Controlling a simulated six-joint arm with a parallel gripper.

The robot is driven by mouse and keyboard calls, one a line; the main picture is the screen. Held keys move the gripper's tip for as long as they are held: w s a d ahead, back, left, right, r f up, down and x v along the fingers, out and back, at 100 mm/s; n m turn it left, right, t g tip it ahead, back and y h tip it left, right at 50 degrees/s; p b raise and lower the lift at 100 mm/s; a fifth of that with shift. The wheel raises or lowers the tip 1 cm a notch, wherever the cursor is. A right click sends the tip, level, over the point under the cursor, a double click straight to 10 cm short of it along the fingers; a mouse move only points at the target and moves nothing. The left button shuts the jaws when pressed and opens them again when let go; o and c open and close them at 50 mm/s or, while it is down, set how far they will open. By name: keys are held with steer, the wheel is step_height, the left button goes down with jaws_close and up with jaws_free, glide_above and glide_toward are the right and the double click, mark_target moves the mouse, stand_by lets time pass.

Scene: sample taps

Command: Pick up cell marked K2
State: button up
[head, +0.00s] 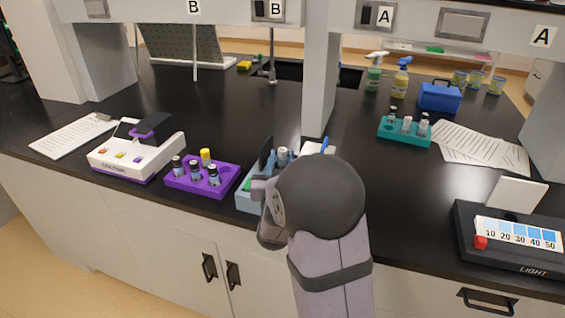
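No label K2 can be read on any vial. A light-blue tray (250,202), partly hidden by my arm, holds vials with pale caps, such as one vial (283,155). A teal rack (404,136) farther back holds several vials. My arm covers the front middle, with its wrist beside the light-blue tray. My gripper's fingers cannot be made out, so their opening and any held thing are unclear.
A white analyser (137,155) with coloured buttons stands left of the purple rack. A black light box (515,235) is at the right. A white shelf post (321,80) rises behind my arm. Spray bottles (400,80) and a blue box (440,96) stand at the back right.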

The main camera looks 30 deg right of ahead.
jaws_close()
